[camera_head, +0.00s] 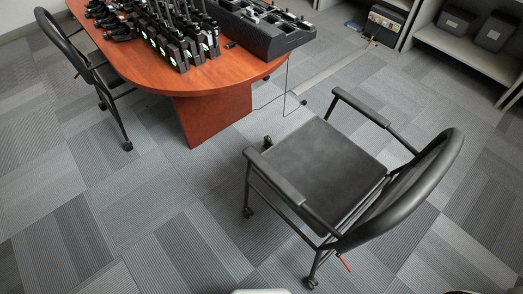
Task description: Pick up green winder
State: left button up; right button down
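A small dark object with green on it (267,141), which looks like the green winder, shows by the front left corner of the black chair's seat (325,160). It is too small to make out its shape. I cannot tell whether it rests on the seat's edge or on the floor just beyond. The chair's armrest end lies close to it in the picture. Neither of my grippers is in view.
A wooden table (150,52) at the top left bears several black radios (178,42) and a black charger tray (262,30). Another chair (88,68) stands at its left. A thin cable (286,85) hangs by the table. Shelves (465,52) stand at the top right. The carpet at the lower left is clear.

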aim_at(268, 143)
jog(key=i+j+z, duration=0.2)
jog(key=i, duration=0.15)
jog(key=j+u, duration=0.15)
jog(key=j, duration=1.15)
jog(key=i, duration=0.05)
